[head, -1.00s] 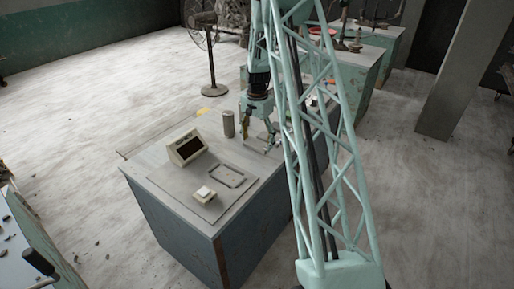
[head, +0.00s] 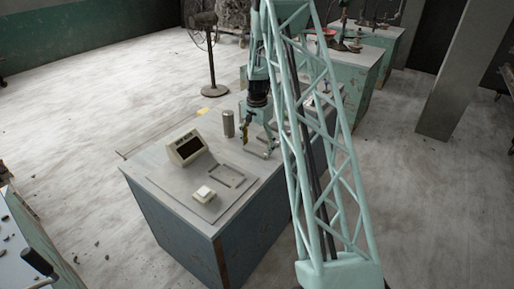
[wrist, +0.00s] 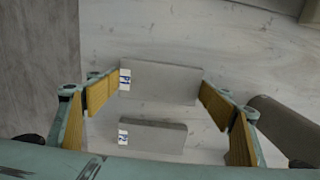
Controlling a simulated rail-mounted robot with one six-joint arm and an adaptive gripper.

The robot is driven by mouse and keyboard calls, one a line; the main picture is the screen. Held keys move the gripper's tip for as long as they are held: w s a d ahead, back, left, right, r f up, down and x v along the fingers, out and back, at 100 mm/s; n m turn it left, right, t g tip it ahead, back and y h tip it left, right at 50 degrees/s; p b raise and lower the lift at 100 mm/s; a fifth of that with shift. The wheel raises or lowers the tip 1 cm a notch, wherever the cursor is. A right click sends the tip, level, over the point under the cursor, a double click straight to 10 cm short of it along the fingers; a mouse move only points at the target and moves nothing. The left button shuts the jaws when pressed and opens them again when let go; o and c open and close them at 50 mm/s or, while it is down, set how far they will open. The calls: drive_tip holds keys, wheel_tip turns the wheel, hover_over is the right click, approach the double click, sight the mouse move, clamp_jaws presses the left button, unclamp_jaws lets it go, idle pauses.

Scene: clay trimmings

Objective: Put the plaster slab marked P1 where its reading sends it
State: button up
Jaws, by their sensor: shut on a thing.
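My gripper (wrist: 160,90) is shut on a pale grey plaster slab (wrist: 165,84). The slab spans between the ochre finger pads in the wrist view and has a small white label with blue marks at its left end. A second, similar slab (wrist: 155,137) with a label lies nearer the bottom of that view, apart from the fingers. In the head view my gripper (head: 258,146) is low over the far part of the grey bench, and the slabs cannot be made out.
A box with a dark screen (head: 187,149) stands on the bench (head: 165,165). A white block (head: 203,192) and a rectangular outline frame (head: 240,183) are in front of it. A grey cylinder (head: 228,124) stands close left of my gripper; it also shows in the wrist view (wrist: 278,122).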

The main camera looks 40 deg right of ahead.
sight(257, 149)
drive_tip(key=shift+f, duration=0.15)
drive_tip(key=o, duration=1)
drive_tip(key=shift+r+p, duration=0.65)
drive_tip(key=shift+r, duration=5.55)
